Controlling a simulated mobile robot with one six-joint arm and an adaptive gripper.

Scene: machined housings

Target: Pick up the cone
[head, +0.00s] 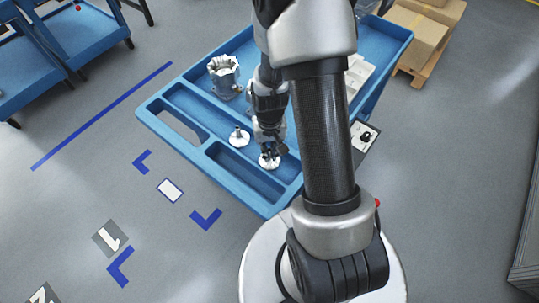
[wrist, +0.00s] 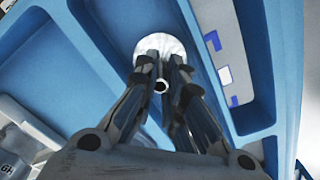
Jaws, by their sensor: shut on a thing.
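The cone (head: 268,163), as I take it, is a small piece with a pale round base, on the blue cart's top near its front edge. In the wrist view the cone's white ribbed base (wrist: 176,45) shows beyond the fingers, with a small ring-ended stem between them. My gripper (head: 269,150) is above the base and shut on the stem. It also shows in the wrist view (wrist: 162,82). The fingers hide much of the stem. I cannot tell whether the base touches the cart.
A similar white-based piece with a stem (head: 239,138) stands just left of my gripper. A grey machined housing (head: 223,75) stands farther back on the blue cart (head: 190,95). A pale tray (head: 357,75) is at the right, partly behind my arm. Cardboard boxes (head: 416,42) stand beyond.

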